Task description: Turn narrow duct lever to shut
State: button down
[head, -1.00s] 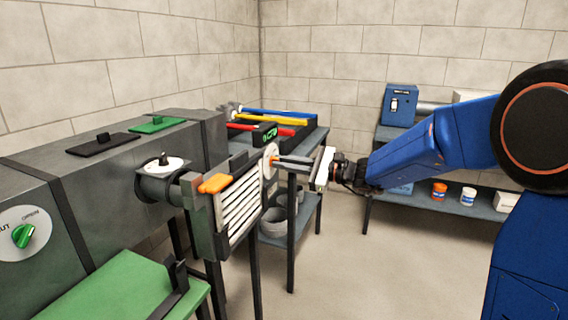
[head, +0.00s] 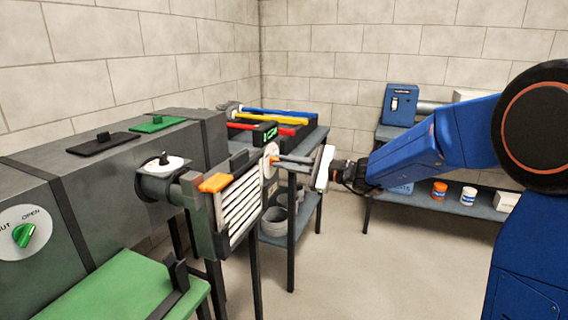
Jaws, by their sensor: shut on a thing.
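A round white plate (head: 270,161) stands beyond the slatted grille, facing right. A small orange lever (head: 276,158) shows at its middle; I take it as the narrow duct lever. My gripper (head: 282,160) reaches in from the right, level, with its jaws shut on the lever. The jaws hide most of it, so its exact angle and any marks on the plate are hard to tell.
A grey duct has a green knob (head: 24,235) and a round stub with a white dial (head: 164,163). An orange handle (head: 214,182) sits beside the grille (head: 240,208). The floor (head: 340,260) at centre is clear.

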jog(key=c, duration=1.8)
grip_release()
jog(key=shift+c, duration=0.2)
jog(key=v, duration=1.7)
jog(key=shift+d, duration=0.2)
jog(key=shift+s, duration=0.1)
